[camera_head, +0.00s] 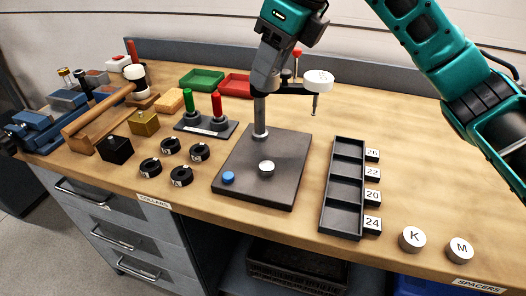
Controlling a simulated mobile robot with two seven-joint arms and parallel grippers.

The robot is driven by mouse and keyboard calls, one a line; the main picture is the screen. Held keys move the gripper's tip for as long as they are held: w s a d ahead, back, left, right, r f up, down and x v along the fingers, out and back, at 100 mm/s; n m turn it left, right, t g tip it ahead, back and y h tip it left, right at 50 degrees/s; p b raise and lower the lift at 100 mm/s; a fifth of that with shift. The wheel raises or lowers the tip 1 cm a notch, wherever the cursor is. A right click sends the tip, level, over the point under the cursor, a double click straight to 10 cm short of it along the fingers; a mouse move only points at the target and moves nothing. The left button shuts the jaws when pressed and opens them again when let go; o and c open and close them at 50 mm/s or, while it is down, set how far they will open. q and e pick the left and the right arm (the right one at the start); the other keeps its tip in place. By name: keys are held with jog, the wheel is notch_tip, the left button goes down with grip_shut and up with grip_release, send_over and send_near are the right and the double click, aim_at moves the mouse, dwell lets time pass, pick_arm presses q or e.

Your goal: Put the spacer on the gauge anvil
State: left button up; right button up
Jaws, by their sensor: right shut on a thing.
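The gauge stand has a dark base plate (228,195), an upright column (260,122) and a side arm with a white-faced gauge head (318,77). Its thin stem points down over the plate's far right side. A silver disc (266,168), looking like the anvil, sits on the plate; I cannot tell whether it is one piece. Two pale round spacers, K (412,238) and M (459,249), stand at the table's front right. My right gripper (263,88) is shut at the column's top; what it holds is hidden. My left gripper is not in view.
A blue button (228,178) is on the plate's front left. A dark slotted tray (341,205) with number tags stands to its right. Several black collars (181,176), red and green plugs (217,106), a mallet (100,108) and a vise (50,125) crowd the left. The right rear table is clear.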

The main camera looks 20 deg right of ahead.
notch_tip(320, 180, down, 17)
jog(key=shift+b, duration=0.45)
jog(key=shift+f, duration=0.1)
jog(key=shift+f, duration=0.15)
jog(key=o, duration=1.1)
jog(key=shift+d+r, duration=0.1)
jog(key=shift+r, duration=0.45)
jog(key=v, duration=1.1)
jog(key=shift+s+r+p, duration=0.15)
jog(key=shift+p, duration=0.15)
